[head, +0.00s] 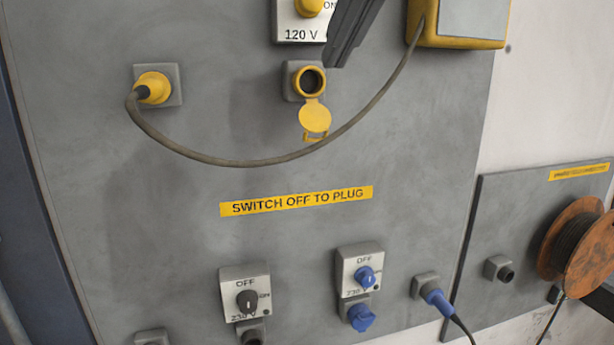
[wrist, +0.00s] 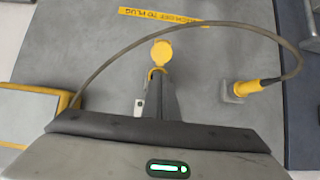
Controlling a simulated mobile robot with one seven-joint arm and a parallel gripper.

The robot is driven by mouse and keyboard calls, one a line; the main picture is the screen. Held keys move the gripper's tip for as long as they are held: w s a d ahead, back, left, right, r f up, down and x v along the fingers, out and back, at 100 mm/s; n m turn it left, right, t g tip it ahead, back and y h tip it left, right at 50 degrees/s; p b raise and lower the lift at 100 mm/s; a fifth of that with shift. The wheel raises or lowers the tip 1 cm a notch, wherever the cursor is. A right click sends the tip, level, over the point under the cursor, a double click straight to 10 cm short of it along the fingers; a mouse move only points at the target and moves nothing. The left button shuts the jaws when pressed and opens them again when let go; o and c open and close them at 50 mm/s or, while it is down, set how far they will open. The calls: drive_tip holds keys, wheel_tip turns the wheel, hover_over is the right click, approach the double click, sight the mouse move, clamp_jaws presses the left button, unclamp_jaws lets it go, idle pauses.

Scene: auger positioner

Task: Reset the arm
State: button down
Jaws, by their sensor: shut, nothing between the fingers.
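My gripper (head: 337,56) shows as dark fingers coming in from the top of the head view. The fingers are shut with nothing between them. They are in front of the grey panel (head: 165,215), beside the 120 V switch box (head: 290,24) and just up and right of an open yellow socket (head: 308,81). The socket's round yellow cap (head: 315,116) hangs open below it. In the wrist view my gripper (wrist: 158,82) points at the panel, and the yellow cap (wrist: 162,52) shows just beyond the fingertips. The rest of my arm is out of the head view.
A grey cable (head: 250,162) loops from a yellow plug (head: 153,88) to a yellow box (head: 460,25), below the socket. Two 230 V switch boxes (head: 245,291) (head: 360,271) sit lower down. A cable reel (head: 580,245) is at the right. The panel's middle is clear around the yellow label (head: 296,201).

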drive_tip(key=shift+s, duration=0.15)
drive_tip(key=s+d+f+m+g+h, duration=0.1)
drive_tip(key=s+d+f, duration=0.2)
drive_tip(key=f, duration=0.9)
drive_tip(key=s+d+f+m+g+h, duration=0.1)
drive_tip(key=d+f, duration=0.3)
drive_tip(key=f, duration=0.8)
drive_tip(key=s+d+f+m+g+h, duration=0.1)
drive_tip(key=s+d+f+g, duration=0.1)
drive_tip(key=f, duration=1)
drive_tip(key=s+d, duration=0.1)
drive_tip(key=s, duration=0.1)
drive_tip(key=shift+s+d+f+g, duration=0.15)
drive_tip(key=shift+s+f+g, duration=0.1)
drive_tip(key=shift+s+g, duration=0.1)
